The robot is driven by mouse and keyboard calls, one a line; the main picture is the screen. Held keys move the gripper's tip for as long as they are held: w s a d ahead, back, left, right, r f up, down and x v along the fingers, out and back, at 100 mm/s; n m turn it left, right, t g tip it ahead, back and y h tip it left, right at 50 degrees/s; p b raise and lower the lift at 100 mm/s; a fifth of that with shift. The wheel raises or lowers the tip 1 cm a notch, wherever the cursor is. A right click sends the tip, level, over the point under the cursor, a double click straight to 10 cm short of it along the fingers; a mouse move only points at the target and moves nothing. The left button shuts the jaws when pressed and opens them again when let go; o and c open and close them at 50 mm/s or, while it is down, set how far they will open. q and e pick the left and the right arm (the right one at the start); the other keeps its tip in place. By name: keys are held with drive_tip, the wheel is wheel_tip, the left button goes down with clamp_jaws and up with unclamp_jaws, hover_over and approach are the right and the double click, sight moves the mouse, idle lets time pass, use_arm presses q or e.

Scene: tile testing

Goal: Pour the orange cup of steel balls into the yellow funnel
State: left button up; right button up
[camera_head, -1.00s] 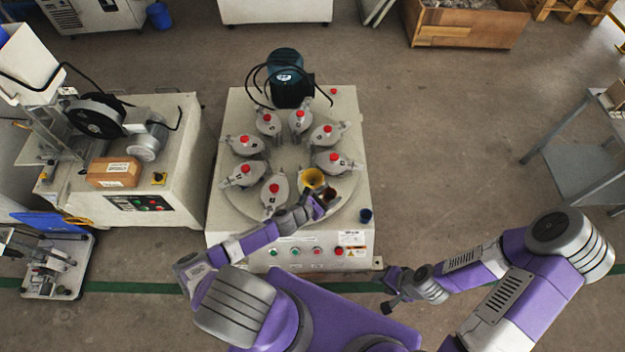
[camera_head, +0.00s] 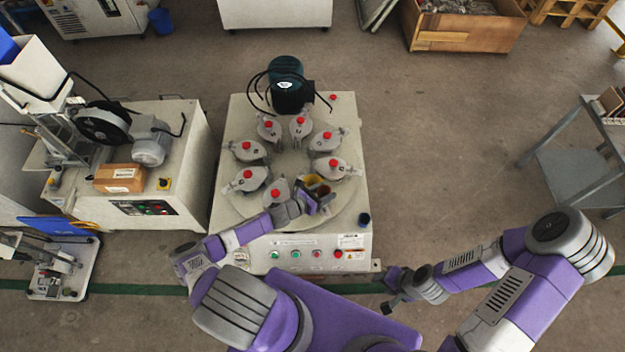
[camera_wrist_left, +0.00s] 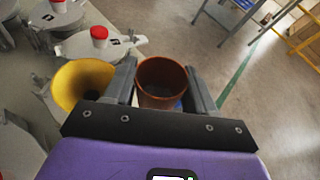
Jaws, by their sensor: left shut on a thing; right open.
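The orange cup (camera_wrist_left: 162,82) is between the fingers of my left gripper (camera_wrist_left: 160,85), which is shut on it. I look into its mouth in the left wrist view; its inside is dark and grey, and I cannot make out single balls. The yellow funnel (camera_wrist_left: 84,84) is just left of the cup there, its wide mouth open. In the head view my left gripper (camera_head: 313,196) is over the round table's front right, and the funnel (camera_head: 315,181) is partly hidden by gripper and cup. My right gripper (camera_head: 387,288) is open and empty, off the machine's front right.
Several grey lidded pots with red knobs (camera_head: 275,192) ring the round table, close to the left gripper. A motor with cables (camera_head: 287,85) stands at the back.

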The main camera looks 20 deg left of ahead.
use_arm(q)
drive_tip(key=a+n, duration=0.1)
drive_tip(key=w+a+n+h+b, duration=0.1)
drive_tip(key=w+a+n+g, duration=0.1)
drive_tip(key=shift+w+a+r+h, duration=0.2)
drive_tip(key=shift+a+r+h, duration=0.1)
drive_tip(key=shift+a+r, duration=0.05)
drive_tip(key=shift+w+a+r+n+g+h+b, duration=0.15)
drive_tip(key=shift+a+n+h+b, duration=0.05)
drive_tip(key=shift+n+b, duration=0.2)
drive_tip(key=shift+w+a+r+n+g+h+b, duration=0.15)
drive_tip(key=shift+n+h+b, duration=0.1)
drive_tip(key=shift+n, duration=0.25)
drive_tip(key=shift+a+f+n+h+b, duration=0.1)
drive_tip(key=shift+f+n+h+b, duration=0.25)
drive_tip(key=shift+f+n+b, duration=0.65)
drive_tip(key=shift+r+b, duration=0.35)
drive_tip(key=shift+r, duration=0.15)
drive_tip(key=shift+w+a+r+n+g+h+b, duration=0.1)
drive_tip(key=shift+n+g+h+b, duration=0.05)
drive_tip(key=shift+n+h+b, duration=0.3)
drive_tip(key=shift+w+a+r+n+g+h+b, duration=0.15)
drive_tip(key=shift+n+h+b, duration=0.1)
drive_tip(key=shift+n+b, duration=0.25)
drive_tip(key=shift+r+n, duration=0.1)
drive_tip(key=shift+n, duration=0.25)
drive_tip(key=shift+a+r+n+h, duration=0.1)
drive_tip(key=shift+a+n+h, duration=0.1)
drive_tip(key=shift+n+h, duration=0.35)
